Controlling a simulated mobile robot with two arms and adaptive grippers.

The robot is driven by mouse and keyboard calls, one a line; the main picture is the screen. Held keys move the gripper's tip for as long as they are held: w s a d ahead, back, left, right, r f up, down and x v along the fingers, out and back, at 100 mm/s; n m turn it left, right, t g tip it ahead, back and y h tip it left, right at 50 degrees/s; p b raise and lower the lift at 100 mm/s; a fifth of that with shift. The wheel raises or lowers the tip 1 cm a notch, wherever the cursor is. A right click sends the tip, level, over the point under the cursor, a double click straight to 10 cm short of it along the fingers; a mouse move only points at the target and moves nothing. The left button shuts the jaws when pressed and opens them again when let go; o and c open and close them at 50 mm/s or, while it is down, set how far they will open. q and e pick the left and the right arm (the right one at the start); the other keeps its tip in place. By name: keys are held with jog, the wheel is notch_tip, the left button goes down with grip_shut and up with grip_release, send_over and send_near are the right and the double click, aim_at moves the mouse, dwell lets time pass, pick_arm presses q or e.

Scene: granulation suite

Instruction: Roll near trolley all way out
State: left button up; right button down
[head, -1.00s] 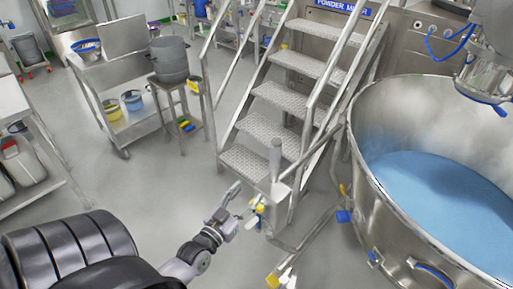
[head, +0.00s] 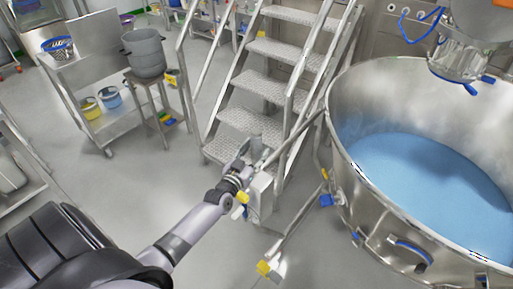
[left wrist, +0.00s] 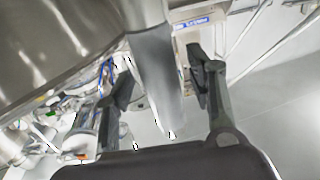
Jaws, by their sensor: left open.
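The near trolley carries a large steel bowl (head: 345,165) filled with blue powder (head: 425,180), at the right of the head view. Its low frame has a yellow-tipped foot or wheel (head: 264,267) and a blue part (head: 327,200). A steel handle bar (head: 300,140) runs from the bowl side toward my left gripper (head: 246,163). In the left wrist view, my left gripper (left wrist: 160,88) is open, with a grey bar (left wrist: 155,70) between its fingers. I cannot tell whether they touch it. The gripper hides the bar's end in the head view. My right gripper is not in view.
Steel steps (head: 255,85) with handrails stand just behind the handle. A steel cart (head: 105,125) with buckets and a stool (head: 155,85) bearing a grey pot (head: 145,52) stand at the left. The floor (head: 130,190) at front left is clear.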

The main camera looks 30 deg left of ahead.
pick_arm(q)
jog(key=shift+w+a, duration=0.1)
jog(key=shift+w, duration=0.6)
jog(key=shift+c, duration=0.2)
grip_shut()
